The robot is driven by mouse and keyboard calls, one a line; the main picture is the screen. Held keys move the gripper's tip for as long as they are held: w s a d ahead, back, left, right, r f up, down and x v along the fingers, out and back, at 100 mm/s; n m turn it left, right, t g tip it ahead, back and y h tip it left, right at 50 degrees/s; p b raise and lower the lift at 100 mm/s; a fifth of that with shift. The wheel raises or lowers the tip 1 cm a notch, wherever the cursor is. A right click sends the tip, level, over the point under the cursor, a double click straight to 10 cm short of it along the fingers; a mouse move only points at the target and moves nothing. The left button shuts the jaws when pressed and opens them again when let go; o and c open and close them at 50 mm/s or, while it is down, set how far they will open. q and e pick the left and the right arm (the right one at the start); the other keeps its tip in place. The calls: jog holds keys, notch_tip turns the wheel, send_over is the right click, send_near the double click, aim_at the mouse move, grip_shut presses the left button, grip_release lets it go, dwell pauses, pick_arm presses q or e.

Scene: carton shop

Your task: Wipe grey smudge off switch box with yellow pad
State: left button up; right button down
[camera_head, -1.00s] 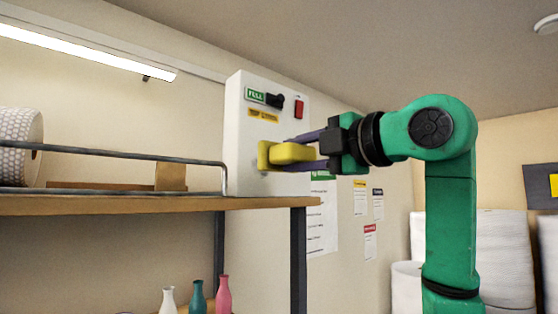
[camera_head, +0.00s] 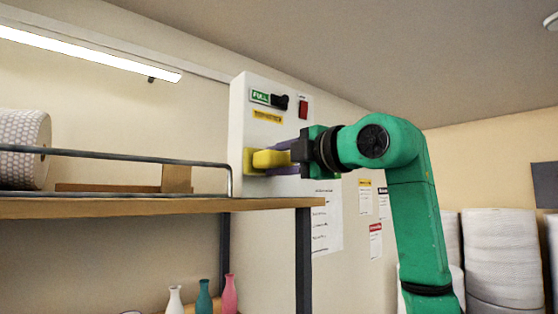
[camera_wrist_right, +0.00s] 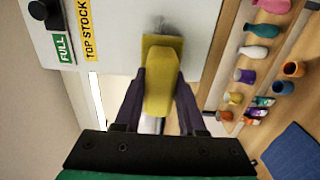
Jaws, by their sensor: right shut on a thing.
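The switch box (camera_head: 262,135) is a white box on the wall at the shelf's right end, with a black knob, red switch and labels. The yellow pad (camera_head: 272,159) has a flat plate and a block-shaped grip. My right gripper (camera_head: 281,159) is shut on the grip, one finger on each side. The pad's plate is at the lower left of the box's front and looks to be against it. In the right wrist view, a faint grey smudge (camera_wrist_right: 160,27) shows on the box just beyond the pad (camera_wrist_right: 160,80), partly hidden by it. My left gripper is out of view.
A wooden shelf (camera_head: 120,207) with a metal rail runs left of the box, carrying a white roll (camera_head: 22,150). Small bottles (camera_head: 203,298) stand below it. Papers hang on the wall at right, and large white rolls (camera_head: 500,255) stand beyond my arm.

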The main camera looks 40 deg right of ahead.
jog(key=shift+w, duration=1.05)
jog(key=shift+d, duration=0.1)
jog(key=shift+s+d, duration=0.2)
jog(key=shift+d, duration=1.8)
jog(key=shift+w+a, duration=0.2)
jog(key=shift+a, duration=2)
jog(key=shift+s+d, duration=0.1)
jog(key=shift+s, duration=0.45)
jog(key=shift+s+b, duration=0.45)
jog(key=shift+s, duration=2.05)
